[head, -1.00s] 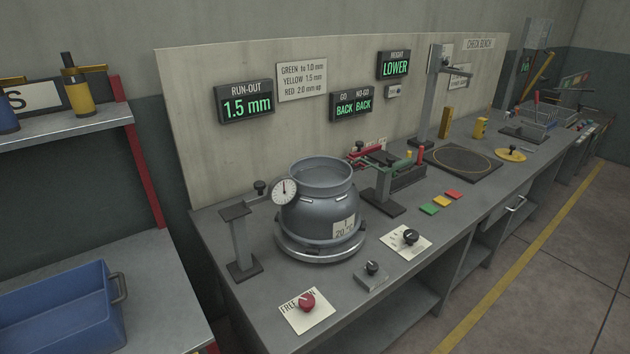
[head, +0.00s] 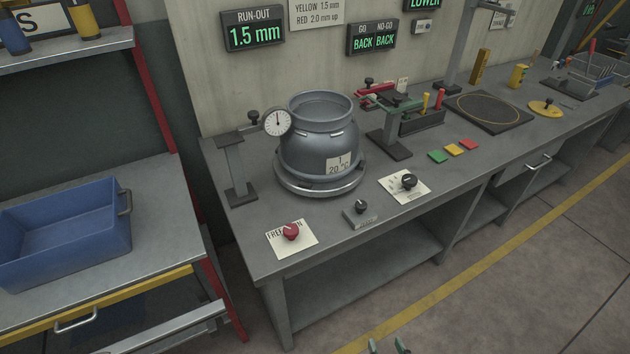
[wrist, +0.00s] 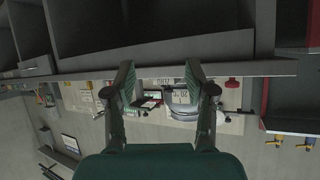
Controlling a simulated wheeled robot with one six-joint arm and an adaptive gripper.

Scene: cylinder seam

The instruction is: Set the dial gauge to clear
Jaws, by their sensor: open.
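The dial gauge (head: 277,122) has a round white face and sits against the upper left side of the grey cylinder (head: 318,140). A stand (head: 235,170) with a black knob (head: 253,116) on its arm is left of it. The cylinder stands on a round turntable (head: 290,187). The run-out display (head: 253,33) reads 1.5 mm. My gripper shows in the wrist view (wrist: 160,75), open and empty, with the bench edge and cylinder beyond it. In the head view only its fingertips (head: 388,346) show at the bottom edge, apart from the bench.
A red knob (head: 291,231), a small black knob (head: 361,207) and a black dial knob (head: 408,182) line the bench front. Green, yellow and red tiles (head: 453,150) lie to the right. A blue bin (head: 65,232) is on the left shelf. Floor before the bench is clear.

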